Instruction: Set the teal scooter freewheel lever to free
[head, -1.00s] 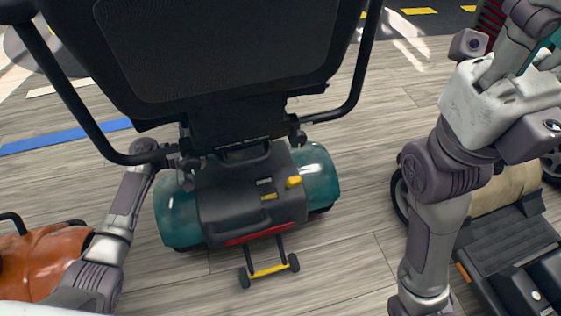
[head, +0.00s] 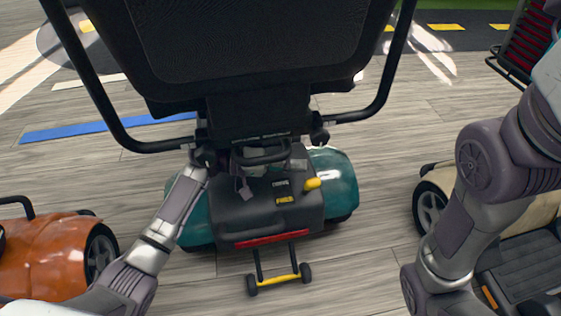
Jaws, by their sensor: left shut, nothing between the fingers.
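The teal scooter (head: 338,180) stands in the middle, seen from behind, with its black seat above. Its dark rear cover (head: 262,212) carries a short yellow lever (head: 312,183) on the right side, beside small labels. Which setting the lever is at, I cannot tell. My left gripper (head: 245,190) is shut and empty, over the left part of the rear cover, left of the lever and apart from it. The seat and its post partly hide my left wrist. My right arm stands at the right; its gripper is out of view.
An orange scooter (head: 55,250) stands at the left and a beige one (head: 520,225) at the right. The black seat (head: 255,50) and its armrest tubes overhang the rear cover. A small anti-tip wheel frame (head: 278,280) sticks out behind.

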